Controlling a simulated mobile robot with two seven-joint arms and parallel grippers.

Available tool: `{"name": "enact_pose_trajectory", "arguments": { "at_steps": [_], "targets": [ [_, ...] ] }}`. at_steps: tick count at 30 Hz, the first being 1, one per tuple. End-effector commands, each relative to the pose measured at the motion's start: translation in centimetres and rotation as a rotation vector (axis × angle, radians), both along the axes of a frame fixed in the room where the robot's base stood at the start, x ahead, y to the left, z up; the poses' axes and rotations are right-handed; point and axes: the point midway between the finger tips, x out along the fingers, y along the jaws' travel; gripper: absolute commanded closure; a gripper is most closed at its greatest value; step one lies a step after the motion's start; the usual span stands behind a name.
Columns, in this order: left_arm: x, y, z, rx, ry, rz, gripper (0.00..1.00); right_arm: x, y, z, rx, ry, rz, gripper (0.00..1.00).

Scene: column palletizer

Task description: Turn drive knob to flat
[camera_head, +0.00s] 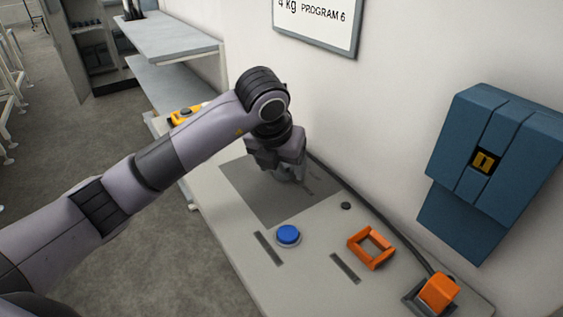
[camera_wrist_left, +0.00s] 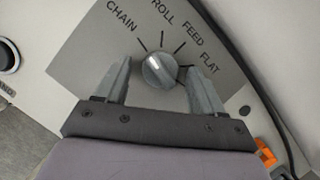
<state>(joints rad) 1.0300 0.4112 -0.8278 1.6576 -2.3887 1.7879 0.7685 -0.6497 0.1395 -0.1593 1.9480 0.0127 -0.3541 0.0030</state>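The drive knob (camera_wrist_left: 160,71) is a round grey dial on a dark grey panel (camera_wrist_left: 92,50) printed CHAIN, ROLL, FEED and FLAT. A pale line on the knob appears to point up and left, towards the CHAIN mark. The FLAT label (camera_wrist_left: 210,64) is to the right of the knob. My left gripper (camera_head: 289,176) is down over this panel (camera_head: 262,205) in the head view, which hides the knob there. In the wrist view its two fingers stand on either side of the knob, open, with visible gaps. My right gripper is not in view.
A blue push button (camera_head: 288,235), an orange square frame (camera_head: 371,248) and an orange switch (camera_head: 439,292) sit on the console nearer me. A blue box (camera_head: 490,165) is on the wall at right. A dark cable runs along the console's wall side.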

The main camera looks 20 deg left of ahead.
Motion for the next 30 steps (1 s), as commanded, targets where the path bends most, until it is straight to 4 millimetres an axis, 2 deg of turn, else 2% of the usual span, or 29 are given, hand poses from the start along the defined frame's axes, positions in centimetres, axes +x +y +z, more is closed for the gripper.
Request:
{"name": "enact_pose_trajectory", "arguments": {
  "at_steps": [1, 5, 17, 30],
  "targets": [
    [0.0, 0.0, 0.0, 0.0, 0.0, 0.0, 0.44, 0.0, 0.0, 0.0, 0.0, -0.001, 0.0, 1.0],
    [0.0, 0.0, 0.0, 0.0, 0.0, 0.0, 0.87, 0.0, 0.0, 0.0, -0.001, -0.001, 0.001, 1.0],
    [0.0, 0.1, 0.0, 0.001, -0.001, -0.054, 0.87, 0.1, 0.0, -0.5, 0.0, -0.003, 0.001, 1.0],
    [0.2, 0.5, -0.1, 0.0, -0.004, -0.391, 0.87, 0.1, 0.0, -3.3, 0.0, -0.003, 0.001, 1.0]
  ]
}}
